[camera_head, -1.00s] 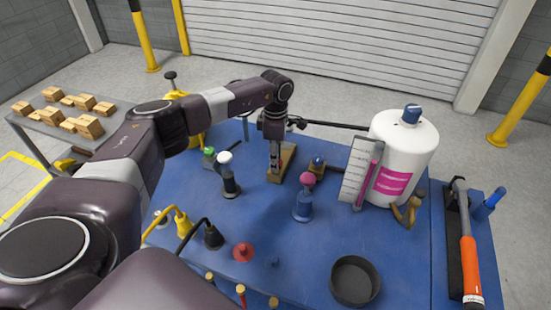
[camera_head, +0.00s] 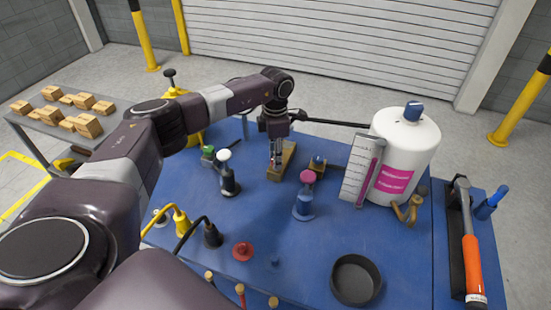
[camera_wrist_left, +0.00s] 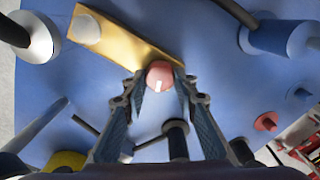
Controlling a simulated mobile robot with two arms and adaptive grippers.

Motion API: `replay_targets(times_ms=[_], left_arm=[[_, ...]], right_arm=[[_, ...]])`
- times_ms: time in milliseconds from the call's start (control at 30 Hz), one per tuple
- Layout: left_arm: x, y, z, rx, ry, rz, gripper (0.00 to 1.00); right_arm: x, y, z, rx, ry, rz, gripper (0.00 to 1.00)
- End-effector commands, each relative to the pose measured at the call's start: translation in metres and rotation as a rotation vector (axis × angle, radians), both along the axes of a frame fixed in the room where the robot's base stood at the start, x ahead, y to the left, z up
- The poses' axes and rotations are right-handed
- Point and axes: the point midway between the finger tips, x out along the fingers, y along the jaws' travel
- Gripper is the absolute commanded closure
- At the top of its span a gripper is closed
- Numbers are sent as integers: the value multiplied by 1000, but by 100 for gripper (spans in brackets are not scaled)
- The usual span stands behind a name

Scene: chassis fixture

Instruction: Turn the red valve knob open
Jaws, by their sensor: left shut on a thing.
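In the left wrist view a rounded red knob (camera_wrist_left: 160,76) with a white mark sits between my left fingertips, beside a yellow-tan block (camera_wrist_left: 122,38). My left gripper (camera_wrist_left: 160,84) is shut on this knob, one finger on each side. In the head view my left gripper (camera_head: 276,163) points down at the wooden block (camera_head: 287,163) on the blue table (camera_head: 320,245). The knob is hidden there behind the fingers. My right gripper is not in view.
A big white jug (camera_head: 408,140) is to the right. A red disc-shaped button (camera_head: 243,251), black bowl (camera_head: 356,280) and orange-handled hammer (camera_head: 470,262) lie nearer.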

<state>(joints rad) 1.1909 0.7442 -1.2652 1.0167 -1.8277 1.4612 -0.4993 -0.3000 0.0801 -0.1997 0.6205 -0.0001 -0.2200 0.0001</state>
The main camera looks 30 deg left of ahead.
Motion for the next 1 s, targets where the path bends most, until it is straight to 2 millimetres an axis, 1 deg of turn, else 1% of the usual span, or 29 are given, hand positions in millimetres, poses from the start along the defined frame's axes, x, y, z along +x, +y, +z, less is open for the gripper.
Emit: replay_targets(times_ms=[400, 1000], left_arm=[[0, -1, 0, 0, -2, 397, 98], [0, -3, 1, 0, -2, 948, 98]], right_arm=[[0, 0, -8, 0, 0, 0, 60], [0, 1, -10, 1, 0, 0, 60]])
